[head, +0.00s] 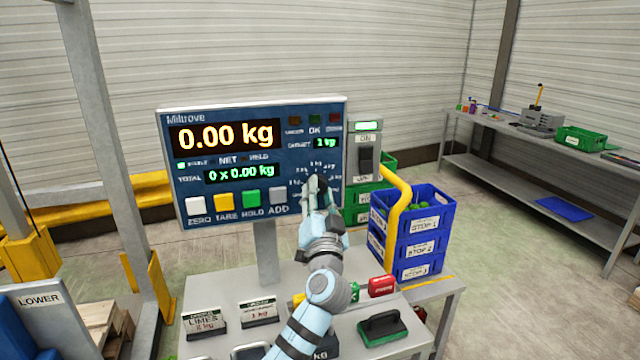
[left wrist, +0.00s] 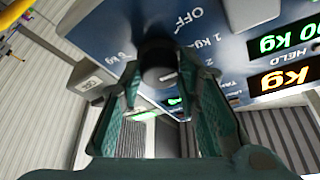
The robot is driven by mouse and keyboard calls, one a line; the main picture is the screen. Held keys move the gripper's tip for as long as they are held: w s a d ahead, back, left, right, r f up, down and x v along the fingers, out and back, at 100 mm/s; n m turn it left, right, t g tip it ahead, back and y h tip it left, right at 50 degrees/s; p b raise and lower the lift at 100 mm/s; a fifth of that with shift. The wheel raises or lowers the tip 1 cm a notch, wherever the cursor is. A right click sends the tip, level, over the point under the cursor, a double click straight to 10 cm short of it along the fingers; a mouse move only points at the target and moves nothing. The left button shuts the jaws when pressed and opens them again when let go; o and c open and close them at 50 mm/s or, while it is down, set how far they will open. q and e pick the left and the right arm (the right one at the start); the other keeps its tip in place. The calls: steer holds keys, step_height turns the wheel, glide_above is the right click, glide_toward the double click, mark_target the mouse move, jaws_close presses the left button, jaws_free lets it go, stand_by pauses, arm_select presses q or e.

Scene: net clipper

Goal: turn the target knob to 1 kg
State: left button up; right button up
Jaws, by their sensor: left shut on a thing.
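The scale panel (head: 225,150) stands on a post above the table. Its main display reads 0.00 kg and its small target display (head: 326,142) reads 1 kg. The dark target knob (head: 321,183) is at the panel's lower right, mostly hidden by my left gripper (head: 314,194). The left wrist view shows the round black knob (left wrist: 158,58) between the two fingers of my left gripper (left wrist: 152,88), which are shut on it. Labels OFF and 1 kg beside it appear upside down. The knob's pointer cannot be made out. My right gripper is not in view.
A switch box (head: 366,160) adjoins the panel on the right.

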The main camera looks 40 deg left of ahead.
arm_select(q)
steer(key=shift+r+m+h+p, duration=0.1)
steer(key=shift+m+h+p, duration=0.4)
steer(key=shift+m+p, duration=0.4)
steer(key=o, duration=1.2)
steer(key=shift+c, duration=0.2)
steer(key=v, duration=1.2)
steer(key=shift+a+f, duration=0.1)
steer(key=shift+f, duration=0.15)
steer(key=shift+s, duration=0.1)
